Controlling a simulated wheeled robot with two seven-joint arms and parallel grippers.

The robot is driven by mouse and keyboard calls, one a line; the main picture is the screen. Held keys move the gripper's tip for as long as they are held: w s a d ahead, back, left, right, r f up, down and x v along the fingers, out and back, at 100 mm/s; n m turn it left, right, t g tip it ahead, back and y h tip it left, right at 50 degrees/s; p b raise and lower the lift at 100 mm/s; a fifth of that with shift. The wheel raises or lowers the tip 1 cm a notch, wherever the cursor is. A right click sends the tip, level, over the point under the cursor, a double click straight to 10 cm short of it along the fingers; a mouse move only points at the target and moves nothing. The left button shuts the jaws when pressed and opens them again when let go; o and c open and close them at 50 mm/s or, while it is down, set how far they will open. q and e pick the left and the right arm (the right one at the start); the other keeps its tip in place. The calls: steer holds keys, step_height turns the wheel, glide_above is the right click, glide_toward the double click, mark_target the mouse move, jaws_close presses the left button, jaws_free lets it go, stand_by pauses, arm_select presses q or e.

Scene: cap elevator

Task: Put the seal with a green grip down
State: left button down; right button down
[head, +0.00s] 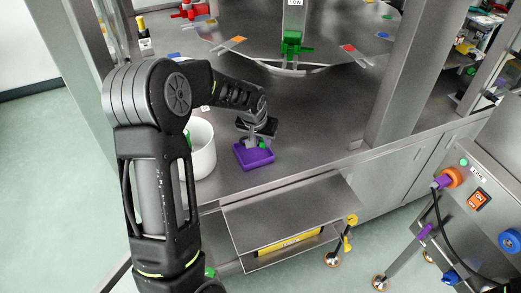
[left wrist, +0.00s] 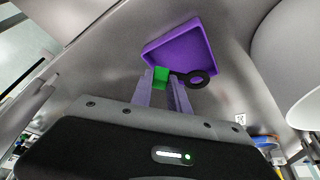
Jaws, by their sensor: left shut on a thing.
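The seal is a black ring (left wrist: 197,78) with a green grip (left wrist: 161,77). My left gripper (left wrist: 164,82) is shut on the green grip, and the ring sticks out to the right of the fingers in the left wrist view. In the head view the left gripper (head: 256,142) points down at the purple tray (head: 254,161), with the green grip showing at its fingertips. The purple tray (left wrist: 182,45) looks empty in the left wrist view. The ring overlaps its edge there; I cannot tell whether they touch. My right gripper is not in view.
A white round container (head: 201,150) stands on the steel worktop (head: 312,130) just left of the tray. A green fixture (head: 291,44) stands at the back by a round platform. A steel post (head: 402,75) rises at right. Worktop right of the tray is clear.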

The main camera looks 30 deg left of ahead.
arm_select(q)
steer(key=shift+f, duration=0.65)
steer(key=shift+f+p, duration=0.3)
steer(key=shift+f, duration=1.55)
steer(key=shift+f, duration=0.2)
steer(key=c, duration=1.5)
jaws_free()
steer(key=shift+c, duration=0.2)
